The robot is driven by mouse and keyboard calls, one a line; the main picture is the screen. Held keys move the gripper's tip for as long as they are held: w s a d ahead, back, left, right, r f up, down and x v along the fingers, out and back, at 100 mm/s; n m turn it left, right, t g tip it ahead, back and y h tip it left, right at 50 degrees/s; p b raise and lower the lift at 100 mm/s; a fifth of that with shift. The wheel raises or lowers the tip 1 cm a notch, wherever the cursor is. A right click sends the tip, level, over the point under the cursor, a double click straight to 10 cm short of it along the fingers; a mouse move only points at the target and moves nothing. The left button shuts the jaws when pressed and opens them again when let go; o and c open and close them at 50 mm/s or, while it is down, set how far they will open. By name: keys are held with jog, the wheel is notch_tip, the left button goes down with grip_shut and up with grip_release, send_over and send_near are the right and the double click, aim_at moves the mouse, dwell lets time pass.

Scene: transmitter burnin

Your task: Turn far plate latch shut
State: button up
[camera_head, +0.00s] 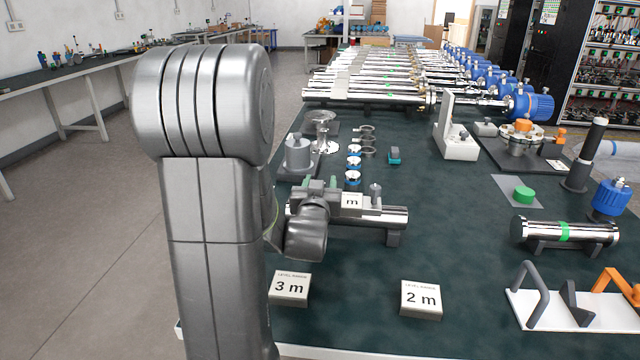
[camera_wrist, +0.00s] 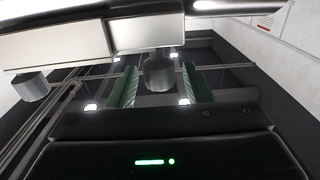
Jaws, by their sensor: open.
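A label plate (camera_head: 352,201) marked "m" sits on a steel tube (camera_head: 393,215) on the bench, partly hidden by my arm. A grey latch knob (camera_head: 375,190) stands at its right end. In the wrist view the pale plate (camera_wrist: 60,50) crosses the top, with one dark knob (camera_wrist: 160,75) midway across and another knob (camera_wrist: 30,88) at the left. My gripper (camera_wrist: 160,88) is open, its green pads either side of the middle knob, a gap showing on both sides. In the head view my gripper (camera_head: 322,184) is at the plate's left part, hiding the knob there.
Label blocks "3 m" (camera_head: 289,288) and "2 m" (camera_head: 421,299) lie in front on the dark bench (camera_head: 360,325). Several rings (camera_head: 353,164) and a round steel fixture (camera_head: 298,155) stand behind. A white rack (camera_head: 550,322) is at the front right.

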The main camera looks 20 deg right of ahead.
jog(key=v, duration=1.3)
jog(key=shift+s+a, duration=0.15)
jog(key=shift+s, duration=0.2)
jog(key=x, duration=1.3)
jog(key=shift+w, duration=0.2)
jog(key=shift+w+d+p, duration=0.2)
jog(key=shift+w+p, duration=0.05)
jog(key=shift+p, duration=0.25)
jog(key=shift+h, duration=0.3)
jog(key=shift+s+f+b, duration=0.1)
jog(key=shift+f+b, duration=0.05)
jog(key=shift+b, duration=0.25)
